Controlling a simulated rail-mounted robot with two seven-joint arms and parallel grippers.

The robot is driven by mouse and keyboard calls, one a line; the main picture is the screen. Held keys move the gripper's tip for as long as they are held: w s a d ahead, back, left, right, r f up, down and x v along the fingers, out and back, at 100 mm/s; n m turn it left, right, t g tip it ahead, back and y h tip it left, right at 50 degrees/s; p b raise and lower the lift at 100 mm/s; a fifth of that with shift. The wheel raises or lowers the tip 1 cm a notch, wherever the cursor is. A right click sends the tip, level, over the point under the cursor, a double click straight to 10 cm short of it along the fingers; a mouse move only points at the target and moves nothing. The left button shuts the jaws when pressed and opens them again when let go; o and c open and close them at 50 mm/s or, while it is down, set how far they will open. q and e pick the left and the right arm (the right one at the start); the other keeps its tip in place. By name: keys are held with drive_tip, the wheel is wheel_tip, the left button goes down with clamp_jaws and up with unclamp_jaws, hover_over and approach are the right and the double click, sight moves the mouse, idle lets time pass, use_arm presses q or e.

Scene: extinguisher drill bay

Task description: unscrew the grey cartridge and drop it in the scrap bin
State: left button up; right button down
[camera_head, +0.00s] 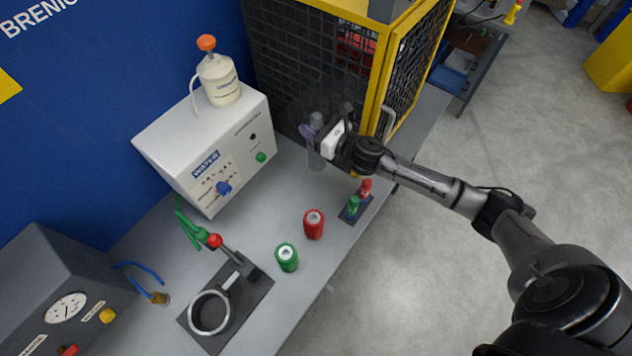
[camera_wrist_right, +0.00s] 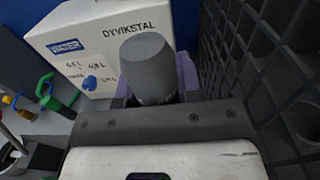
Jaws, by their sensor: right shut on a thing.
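My right gripper (camera_head: 313,135) is shut on the grey cartridge (camera_head: 316,119), in front of the mesh cage. I cannot tell whether the cartridge touches anything below. I cannot make out a scrap bin for sure. My left gripper is in neither view.
The yellow-framed mesh cage (camera_head: 383,75) stands close behind and right of my right gripper. A white water box (camera_head: 215,150) with a pump bottle (camera_head: 218,80) is to the left. Red (camera_head: 314,224) and green (camera_head: 287,257) cylinders and a ring clamp (camera_head: 210,312) occupy the bench front.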

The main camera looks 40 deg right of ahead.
drive_tip(key=shift+w+d+f, duration=0.1)
drive_tip(key=shift+d+f, duration=0.15)
wheel_tip(320, 180, down, 4)
drive_tip(key=shift+f+b, duration=0.25)
drive_tip(key=shift+b, duration=0.25)
drive_tip(key=shift+f+b, duration=0.3)
drive_tip(key=shift+f, duration=2.3)
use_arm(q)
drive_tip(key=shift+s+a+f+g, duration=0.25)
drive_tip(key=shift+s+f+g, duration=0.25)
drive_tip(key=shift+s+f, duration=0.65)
use_arm(e)
drive_tip(key=shift+f, duration=0.1)
drive_tip(key=c, duration=1.2)
unclamp_jaws()
drive_tip(key=shift+f, duration=0.15)
drive_tip(key=shift+c, duration=0.2)
drive_tip(key=o, duration=0.4)
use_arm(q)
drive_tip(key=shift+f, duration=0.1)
use_arm(e)
drive_tip(key=shift+o, duration=0.2)
